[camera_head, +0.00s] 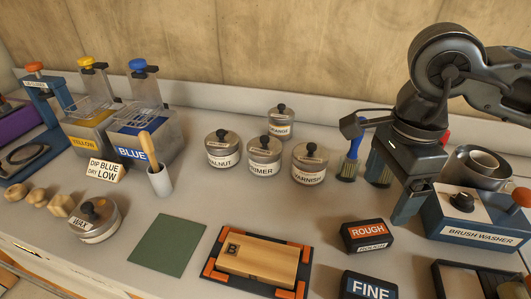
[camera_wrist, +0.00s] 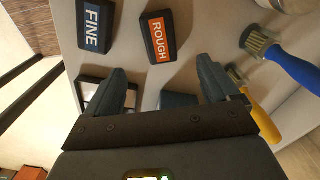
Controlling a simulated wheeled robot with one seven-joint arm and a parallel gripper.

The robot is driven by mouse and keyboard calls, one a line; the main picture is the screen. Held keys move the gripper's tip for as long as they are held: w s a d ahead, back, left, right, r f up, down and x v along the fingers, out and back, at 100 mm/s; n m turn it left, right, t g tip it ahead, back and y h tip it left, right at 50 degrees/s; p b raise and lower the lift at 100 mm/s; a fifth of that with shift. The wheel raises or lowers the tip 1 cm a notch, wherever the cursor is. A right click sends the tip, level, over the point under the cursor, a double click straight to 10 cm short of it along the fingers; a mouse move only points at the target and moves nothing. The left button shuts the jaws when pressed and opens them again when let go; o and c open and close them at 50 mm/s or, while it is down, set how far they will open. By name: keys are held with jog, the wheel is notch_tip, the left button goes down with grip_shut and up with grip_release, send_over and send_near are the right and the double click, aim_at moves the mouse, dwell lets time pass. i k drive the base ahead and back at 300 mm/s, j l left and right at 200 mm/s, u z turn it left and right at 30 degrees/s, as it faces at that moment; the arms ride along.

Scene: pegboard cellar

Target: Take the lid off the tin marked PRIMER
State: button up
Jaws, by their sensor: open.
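The tin marked PRIMER (camera_head: 264,158) stands upright on the bench in the head view, with its lid and dark knob (camera_head: 264,141) on. It is between the WALNUT tin (camera_head: 223,150) on its left and the VARNISH tin (camera_head: 309,164) on its right. My gripper (camera_head: 400,210) is to the right of these tins, near the brush washer, pointing down. In the wrist view my gripper (camera_wrist: 165,85) shows its two fingers wide apart with nothing held between them. The PRIMER tin is not in the wrist view.
A tin with a partly legible label (camera_head: 280,124) stands behind PRIMER. Brushes (camera_head: 349,160) and the BRUSH WASHER (camera_head: 475,225) are at right. ROUGH (camera_head: 367,235) and FINE (camera_head: 368,288) blocks lie in front. A WAX tin (camera_head: 95,222) is at left. Bench before PRIMER is clear.

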aim_at(263, 148)
jog(key=i+j, duration=0.15)
jog(key=j, duration=0.3)
jog(key=i+j, duration=0.1)
jog(key=j, duration=0.35)
jog(key=i+j, duration=0.15)
jog(key=j, duration=0.3)
jog(key=i+j, duration=0.1)
jog(key=j, duration=0.3)
jog(key=i+j, duration=0.15)
jog(key=j, duration=0.3)
jog(key=z, duration=0.05)
